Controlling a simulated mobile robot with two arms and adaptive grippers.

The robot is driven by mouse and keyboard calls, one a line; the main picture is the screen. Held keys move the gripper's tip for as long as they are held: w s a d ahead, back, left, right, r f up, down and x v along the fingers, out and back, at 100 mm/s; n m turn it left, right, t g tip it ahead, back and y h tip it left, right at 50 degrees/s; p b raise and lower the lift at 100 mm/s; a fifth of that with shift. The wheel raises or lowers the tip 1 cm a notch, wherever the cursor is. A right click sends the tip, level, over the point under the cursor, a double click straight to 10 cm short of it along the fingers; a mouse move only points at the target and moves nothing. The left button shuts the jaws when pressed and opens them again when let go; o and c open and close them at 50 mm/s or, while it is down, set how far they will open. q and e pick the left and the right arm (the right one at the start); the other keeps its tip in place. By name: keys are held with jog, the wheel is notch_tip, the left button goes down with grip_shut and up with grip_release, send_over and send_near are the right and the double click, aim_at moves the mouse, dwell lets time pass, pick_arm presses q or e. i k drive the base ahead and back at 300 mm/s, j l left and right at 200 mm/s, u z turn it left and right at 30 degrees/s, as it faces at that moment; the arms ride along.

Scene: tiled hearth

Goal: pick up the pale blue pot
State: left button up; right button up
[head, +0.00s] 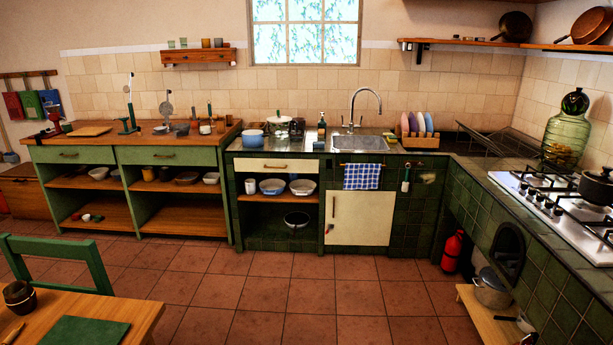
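The pale blue pot (253,141) stands upright on the counter at the left end of the green-tiled unit, against the edge of the wooden worktop. It is small in the head view, and whether it has a lid is hard to tell. A lighter pot with a lid (280,124) stands just right of it and a little farther back. Neither of my grippers shows in the head view.
Right of the pots are a sink (360,143) and a rack of coloured plates (417,130). A wooden table (150,312) and a green chair (60,248) fill the front left. A low bench (485,310) stands at right. The tiled floor (290,280) between is clear.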

aim_at(250, 138)
jog(key=i+l, duration=0.1)
jog(key=i, duration=2.05)
jog(key=i+j, duration=0.25)
jog(key=i, duration=0.15)
jog(key=i+j, duration=0.25)
jog(key=i, duration=0.2)
jog(key=i+j, duration=0.55)
jog(key=i, duration=0.25)
jog(key=u, duration=0.05)
